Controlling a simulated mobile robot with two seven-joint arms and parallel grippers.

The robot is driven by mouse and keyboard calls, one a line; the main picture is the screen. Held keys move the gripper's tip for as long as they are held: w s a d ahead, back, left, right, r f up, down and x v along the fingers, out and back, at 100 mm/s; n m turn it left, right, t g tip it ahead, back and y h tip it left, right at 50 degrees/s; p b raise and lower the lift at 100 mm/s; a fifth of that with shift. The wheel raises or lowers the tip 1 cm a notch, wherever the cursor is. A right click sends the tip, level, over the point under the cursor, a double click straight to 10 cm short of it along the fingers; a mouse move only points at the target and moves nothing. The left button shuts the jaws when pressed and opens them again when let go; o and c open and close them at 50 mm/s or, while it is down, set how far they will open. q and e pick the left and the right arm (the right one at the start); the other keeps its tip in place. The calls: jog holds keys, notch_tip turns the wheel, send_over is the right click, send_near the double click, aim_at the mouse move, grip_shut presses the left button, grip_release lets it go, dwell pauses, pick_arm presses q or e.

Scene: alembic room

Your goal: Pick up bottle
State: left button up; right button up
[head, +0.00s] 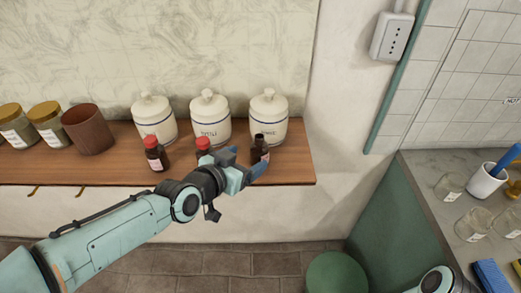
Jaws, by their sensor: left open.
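Small brown bottles stand along the front of the wooden shelf (110,172). The left one, a red-capped bottle (155,155), is in full view. The middle red-capped bottle (203,146) is mostly hidden behind my left wrist. The right one, a dark-capped bottle (260,146), stands upright just beyond my left gripper (245,163). The gripper is open, with its blue fingers close to this bottle and partly in front of its lower part. I cannot tell whether they touch it. My right gripper is out of view; only a piece of my right arm shows at the lower right.
Three lidded white jars (211,119) stand behind the bottles. A brown cup (88,130) and gold-lidded jars (46,122) stand at left. At right, a counter (415,170) holds a white mug (487,180) and glass jars (449,186). A green round object (338,275) is below.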

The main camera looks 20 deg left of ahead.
aim_at(263, 147)
pick_arm(q)
jog(key=p+x, duration=0.1)
jog(key=x, duration=0.8)
jog(key=shift+w, duration=0.25)
jog(key=shift+r, duration=0.1)
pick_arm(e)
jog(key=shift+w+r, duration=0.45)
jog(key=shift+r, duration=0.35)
pick_arm(q)
jog(key=shift+s, duration=0.1)
jog(key=c, duration=1)
jog(key=shift+c, duration=0.8)
jog(key=shift+r, duration=0.1)
